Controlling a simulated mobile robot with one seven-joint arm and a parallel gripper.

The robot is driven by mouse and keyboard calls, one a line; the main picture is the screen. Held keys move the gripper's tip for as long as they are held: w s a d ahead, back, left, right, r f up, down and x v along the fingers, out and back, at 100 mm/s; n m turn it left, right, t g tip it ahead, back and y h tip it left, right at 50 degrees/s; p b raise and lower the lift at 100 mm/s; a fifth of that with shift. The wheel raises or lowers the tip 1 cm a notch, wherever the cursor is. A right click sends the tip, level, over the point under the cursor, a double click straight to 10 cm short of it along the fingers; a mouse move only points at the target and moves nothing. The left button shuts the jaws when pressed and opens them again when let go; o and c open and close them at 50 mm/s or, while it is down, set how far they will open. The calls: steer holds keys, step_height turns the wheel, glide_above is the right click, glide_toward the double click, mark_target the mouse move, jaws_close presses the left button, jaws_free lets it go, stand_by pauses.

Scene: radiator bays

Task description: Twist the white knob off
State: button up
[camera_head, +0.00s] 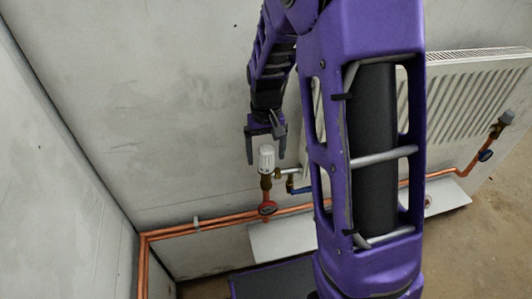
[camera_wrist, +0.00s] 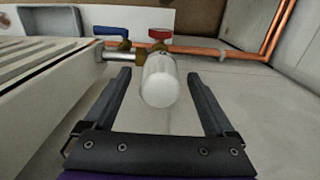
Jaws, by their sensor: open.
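The white knob (camera_head: 266,158) sits upright on a brass valve (camera_head: 266,182) beside the radiator in the head view. In the wrist view the white knob (camera_wrist: 159,82) is between the two fingers, nearer the far ends, with a gap on each side. My gripper (camera_head: 266,160) is open and points down around the knob. In the wrist view my gripper (camera_wrist: 162,88) shows both dark fingers apart, and neither seems to touch the knob. My arm hides part of the radiator and pipes in the head view.
A white radiator (camera_head: 465,95) hangs on the wall to the right. Copper pipes (camera_head: 225,222) run low along the wall. A red-handled valve (camera_head: 267,208) is below the knob, and a blue-handled valve (camera_head: 298,189) is beside it. The wall to the left is clear.

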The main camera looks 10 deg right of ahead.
jaws_close()
stand_by(0.4)
steer(key=shift+f, duration=0.2)
stand_by(0.3)
steer(key=shift+n, duration=0.5)
steer(key=n, duration=0.4)
steer(key=shift+r, duration=0.1)
